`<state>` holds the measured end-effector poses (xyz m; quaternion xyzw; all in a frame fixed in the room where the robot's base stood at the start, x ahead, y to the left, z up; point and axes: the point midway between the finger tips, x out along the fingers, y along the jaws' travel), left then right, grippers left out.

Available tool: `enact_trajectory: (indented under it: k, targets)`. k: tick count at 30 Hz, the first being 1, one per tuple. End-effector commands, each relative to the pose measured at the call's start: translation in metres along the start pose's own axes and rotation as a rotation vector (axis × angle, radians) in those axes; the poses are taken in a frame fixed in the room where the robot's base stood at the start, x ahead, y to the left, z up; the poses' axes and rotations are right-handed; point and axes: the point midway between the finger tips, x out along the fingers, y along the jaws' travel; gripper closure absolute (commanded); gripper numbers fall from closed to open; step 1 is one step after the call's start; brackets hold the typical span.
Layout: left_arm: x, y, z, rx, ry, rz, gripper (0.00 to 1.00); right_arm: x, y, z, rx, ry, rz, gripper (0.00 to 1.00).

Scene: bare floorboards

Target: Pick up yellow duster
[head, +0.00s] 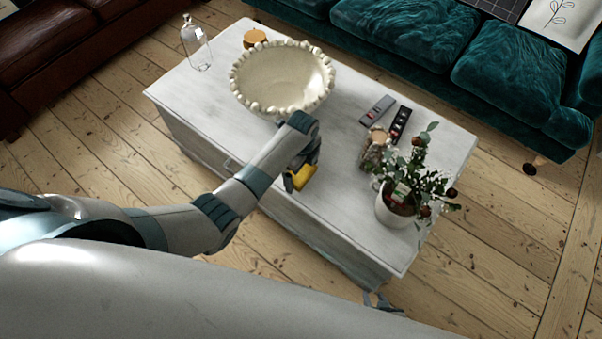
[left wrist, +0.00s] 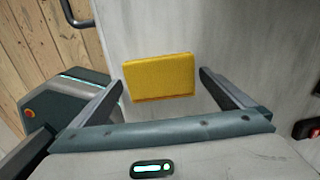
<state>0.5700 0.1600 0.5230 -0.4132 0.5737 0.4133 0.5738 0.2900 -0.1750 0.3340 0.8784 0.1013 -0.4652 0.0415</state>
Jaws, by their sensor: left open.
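The yellow duster (head: 301,178) lies on the white table near its front edge, partly hidden by my left gripper in the head view. My left gripper (head: 296,180) is above it, fingers pointing down. In the left wrist view the duster (left wrist: 158,77) appears as a yellow block between the two open fingers (left wrist: 161,80), with a gap on each side. It is not gripped. Part of my right gripper (head: 378,301) shows low in the head view, beyond the table's front edge; its jaw state is unclear.
On the white table (head: 185,95) stand a large beaded bowl (head: 280,80), a glass bottle (head: 196,45), a round wooden item (head: 255,38), a grey remote (head: 377,110), a black remote (head: 399,125), a small figurine (head: 374,148) and a potted plant (head: 396,210). A teal sofa (head: 400,30) is behind.

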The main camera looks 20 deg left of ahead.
Motion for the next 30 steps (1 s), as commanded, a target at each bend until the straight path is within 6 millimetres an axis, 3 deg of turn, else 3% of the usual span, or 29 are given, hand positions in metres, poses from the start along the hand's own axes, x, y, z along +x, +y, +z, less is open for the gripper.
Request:
enact_trajectory:
  k: [1,6,19,28,30]
  targets:
    - [0.0,0.0,0.0,0.0,0.0,0.0,0.05,0.0,0.0,0.0,0.0,0.0,0.0,0.69]
    - [0.0,0.0,0.0,0.0,0.0,0.0,0.4,0.0,0.0,0.0,0.0,0.001,0.0,0.69]
    - [-0.006,-0.001,0.001,0.001,-0.001,-0.002,0.4,-0.001,0.0,-0.001,0.0,0.004,0.0,0.69]
    - [-0.044,-0.001,0.001,0.002,-0.002,-0.005,0.4,-0.002,0.0,-0.004,-0.001,0.019,0.0,0.69]
    - [-0.049,0.006,-0.012,0.003,0.0,-0.002,0.4,-0.003,0.0,-0.004,-0.002,0.021,-0.001,0.69]
